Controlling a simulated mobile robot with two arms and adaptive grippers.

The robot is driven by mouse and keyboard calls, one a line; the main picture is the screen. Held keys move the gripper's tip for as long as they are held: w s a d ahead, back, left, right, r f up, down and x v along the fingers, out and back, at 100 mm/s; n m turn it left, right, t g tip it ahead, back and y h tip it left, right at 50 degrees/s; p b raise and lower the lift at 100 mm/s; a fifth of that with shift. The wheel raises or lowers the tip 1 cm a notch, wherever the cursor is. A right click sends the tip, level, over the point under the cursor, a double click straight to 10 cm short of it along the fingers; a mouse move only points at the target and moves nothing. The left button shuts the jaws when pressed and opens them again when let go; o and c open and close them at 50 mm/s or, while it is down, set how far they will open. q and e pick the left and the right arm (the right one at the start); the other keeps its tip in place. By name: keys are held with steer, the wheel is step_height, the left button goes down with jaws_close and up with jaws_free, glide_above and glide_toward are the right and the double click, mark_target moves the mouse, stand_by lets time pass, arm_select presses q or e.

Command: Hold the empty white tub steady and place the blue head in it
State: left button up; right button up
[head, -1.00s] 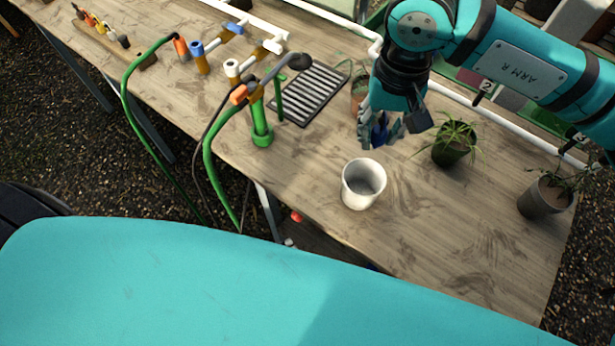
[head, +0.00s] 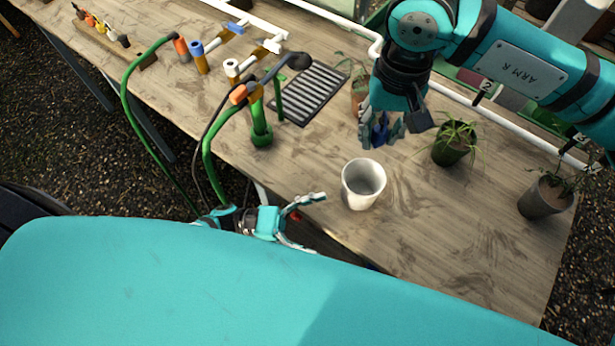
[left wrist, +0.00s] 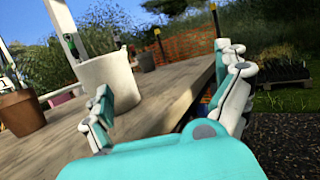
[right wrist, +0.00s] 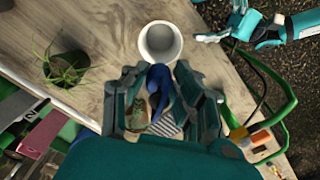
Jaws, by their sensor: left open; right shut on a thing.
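The white tub (head: 362,186) stands upright and empty on the wooden table near its front edge; it also shows in the left wrist view (left wrist: 108,86) and the right wrist view (right wrist: 160,42). My right gripper (head: 381,137) is shut on the blue head (head: 380,130), held above the table behind the tub. The blue head (right wrist: 158,88) shows between the fingers in the right wrist view, partly hidden by them. My left gripper (head: 308,222) is open and empty at the table's front edge, left of the tub and apart from it.
A spiky potted plant (head: 454,141) and another pot (head: 544,195) stand right of the tub. A black slotted tray (head: 310,92) lies behind. Green hoses (head: 207,160) and pipe fittings (head: 262,130) stand at the left.

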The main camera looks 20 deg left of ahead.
mark_target(381, 181)
arm_select(q)
steer(key=w+a+r+y, duration=0.1)
steer(key=w, duration=0.1)
steer(key=w+a+n+t+y, duration=0.1)
steer(key=w+a, duration=0.1)
steer(key=w, duration=0.1)
steer(key=w+a+r+n+y, duration=0.1)
steer(key=w, duration=0.1)
steer(key=shift+w+a+r+t+y, duration=0.15)
steer(key=shift+w+r+t+y, duration=0.15)
steer(key=shift+w+r, duration=0.1)
steer(key=shift+w+d, duration=0.2)
steer(key=shift+d, duration=0.05)
steer(key=x, duration=1.1)
steer(key=shift+d+f, duration=0.1)
steer(key=c, duration=1.1)
